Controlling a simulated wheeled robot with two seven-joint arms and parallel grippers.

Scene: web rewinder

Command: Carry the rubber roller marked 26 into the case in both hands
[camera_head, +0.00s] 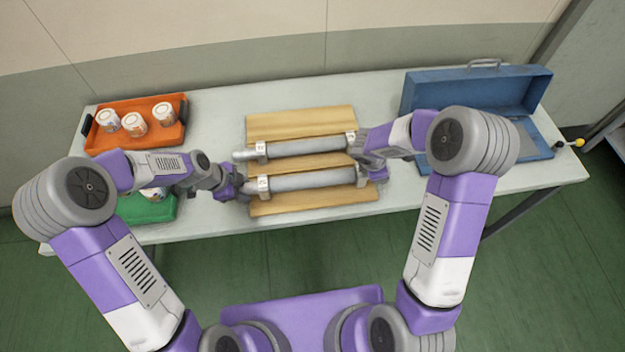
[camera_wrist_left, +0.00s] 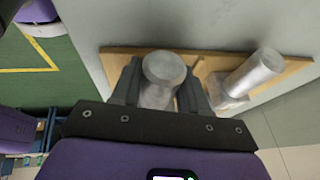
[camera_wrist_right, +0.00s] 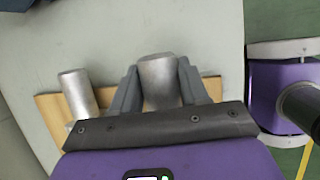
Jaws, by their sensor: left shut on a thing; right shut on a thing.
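Two grey rollers lie side by side on a wooden rack, a front roller (camera_head: 312,180) and a back roller (camera_head: 308,146). No number is readable on either, so I cannot tell which is marked 26. My left gripper (camera_head: 241,187) is shut on the left end of the front roller; its grey shaft end (camera_wrist_left: 163,70) shows between the fingers. My right gripper (camera_head: 374,172) is shut on the right end, and that end (camera_wrist_right: 160,78) shows between its fingers. The front roller still appears level in its metal supports. The blue case (camera_head: 535,142) stands open at right, its interior partly hidden by my right arm.
The wooden rack (camera_head: 300,124) is in the table's middle. An orange tray (camera_head: 165,135) with white cans is at back left, and a green tray (camera_head: 150,210) is partly behind my left arm. The grey table (camera_head: 215,110) has bare room around the rack.

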